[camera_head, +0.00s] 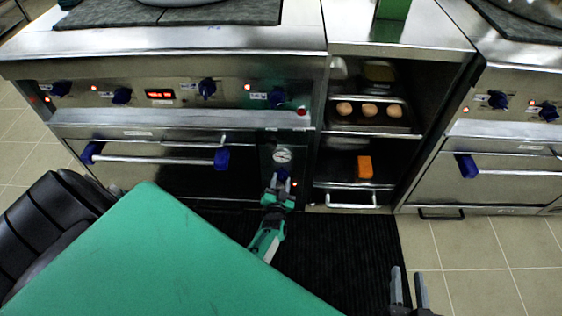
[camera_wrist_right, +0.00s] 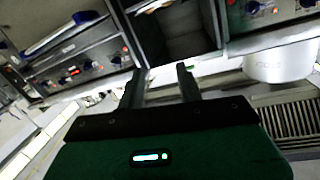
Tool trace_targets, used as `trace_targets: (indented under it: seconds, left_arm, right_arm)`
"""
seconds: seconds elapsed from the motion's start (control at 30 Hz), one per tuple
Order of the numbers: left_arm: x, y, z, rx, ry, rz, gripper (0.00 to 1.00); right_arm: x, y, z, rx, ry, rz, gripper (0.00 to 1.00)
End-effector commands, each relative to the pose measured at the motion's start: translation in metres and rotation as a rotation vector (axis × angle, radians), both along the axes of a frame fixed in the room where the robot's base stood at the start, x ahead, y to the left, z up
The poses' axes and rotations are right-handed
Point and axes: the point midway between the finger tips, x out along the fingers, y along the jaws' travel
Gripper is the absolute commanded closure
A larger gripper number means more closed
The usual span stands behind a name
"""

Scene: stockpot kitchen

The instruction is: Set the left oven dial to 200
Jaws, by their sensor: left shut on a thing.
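The left oven (camera_head: 190,144) stands at the left with a row of blue knobs along its top panel. A round white gauge (camera_head: 283,156) sits on the panel right of the oven door. The blue oven dial (camera_head: 283,174) is just below the gauge, with a small red light near it. My left gripper (camera_head: 278,185) is at this dial and shut on it; its fingers partly hide the dial, so its setting cannot be read. My right gripper (camera_head: 408,288) is open and empty, low at the front right; its two fingers also show in the right wrist view (camera_wrist_right: 158,88).
An open shelf unit (camera_head: 330,192) right of the dial holds several round buns and an orange block (camera_head: 365,167). A second oven (camera_head: 490,178) with a blue-ended handle is at the right. A black floor mat (camera_head: 345,245) lies in front; tiled floor beside it is clear.

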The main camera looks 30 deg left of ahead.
Motion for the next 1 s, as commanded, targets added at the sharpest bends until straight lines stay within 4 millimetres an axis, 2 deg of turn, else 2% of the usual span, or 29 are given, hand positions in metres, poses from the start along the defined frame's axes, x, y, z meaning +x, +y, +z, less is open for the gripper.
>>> trace_targets:
  seconds: [0.3,0.9,0.93,1.0]
  left_arm:
    - [0.000,0.000,0.001,0.125,0.078,-0.001,0.86]
    - [0.000,0.000,0.001,0.161,0.099,-0.001,0.86]
    - [0.000,0.000,0.001,0.161,0.099,-0.001,0.62]
    - [0.000,0.000,0.001,0.161,0.099,-0.001,0.48]
  right_arm:
    - [-0.012,0.004,-0.019,-0.024,0.101,0.023,0.64]
    - [-0.015,0.005,-0.025,-0.031,0.129,0.029,0.64]
    - [-0.015,0.005,-0.025,-0.031,0.129,0.029,0.64]
    - [-0.015,0.005,-0.025,-0.031,0.128,0.028,0.64]
